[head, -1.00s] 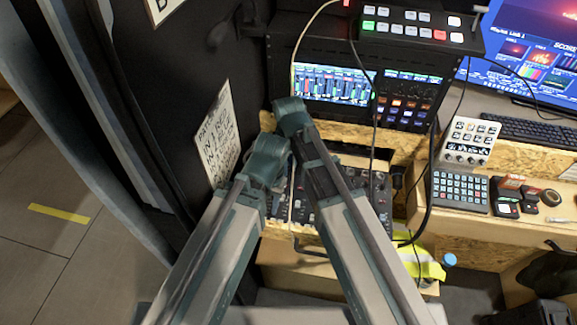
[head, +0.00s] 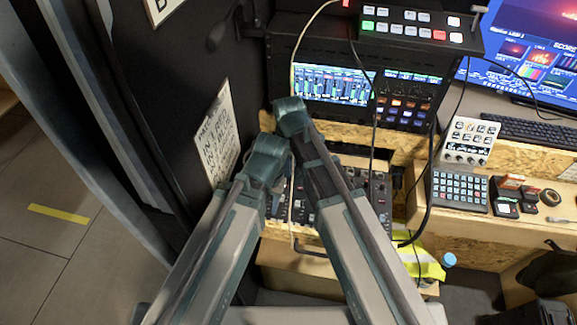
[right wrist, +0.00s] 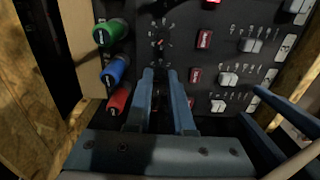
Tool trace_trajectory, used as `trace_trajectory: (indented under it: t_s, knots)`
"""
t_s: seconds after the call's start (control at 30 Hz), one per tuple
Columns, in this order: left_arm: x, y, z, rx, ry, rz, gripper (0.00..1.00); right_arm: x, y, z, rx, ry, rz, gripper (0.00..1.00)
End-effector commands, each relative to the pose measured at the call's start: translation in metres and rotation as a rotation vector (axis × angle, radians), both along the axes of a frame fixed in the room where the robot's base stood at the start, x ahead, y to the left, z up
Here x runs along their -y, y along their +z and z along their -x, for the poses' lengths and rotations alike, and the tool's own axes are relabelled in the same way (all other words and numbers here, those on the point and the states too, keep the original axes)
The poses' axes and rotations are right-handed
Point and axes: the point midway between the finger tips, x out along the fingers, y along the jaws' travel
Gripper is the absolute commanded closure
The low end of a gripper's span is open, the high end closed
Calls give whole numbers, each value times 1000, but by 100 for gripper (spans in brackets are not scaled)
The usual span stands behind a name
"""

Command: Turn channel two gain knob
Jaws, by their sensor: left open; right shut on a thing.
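The black mixer panel (head: 377,192) lies in the recess below the rack in the head view, partly hidden by my arms. In the right wrist view, the panel (right wrist: 225,22) carries green, blue and red plugs at left and small knobs and light buttons. My right gripper (right wrist: 162,72) has its two fingers pointing at the panel, shut on a small dark gain knob between them. The fingers and shadow mostly hide the knob, and its channel label is unreadable. My left gripper (right wrist: 250,105) is open and empty at the right of this view, just off the panel.
A rack with a lit screen (head: 332,83) stands above the mixer. A black cable (head: 376,130) hangs in front of it. A keypad (head: 460,191) and a small white switcher (head: 469,141) are on the desk at right. A dark wall with a sign (head: 217,142) bounds the left.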

Motion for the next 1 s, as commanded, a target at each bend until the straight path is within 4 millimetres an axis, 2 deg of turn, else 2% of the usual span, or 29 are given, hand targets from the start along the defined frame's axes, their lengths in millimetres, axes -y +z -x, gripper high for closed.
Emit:
trace_trajectory:
  t_s: [0.7,0.73,0.8,0.87,1.0]
  knots:
    - [0,0,0,0,0,0,55,0,0,0,0,64,0,100]
    - [0,0,0,0,0,0,55,0,0,0,0,64,0,74]
    - [0,0,0,0,0,0,55,0,0,0,0,64,0,61]
    - [0,0,0,0,0,0,55,0,0,0,0,64,0,51]
    - [0,0,0,0,0,0,55,0,0,0,0,63,0,49]
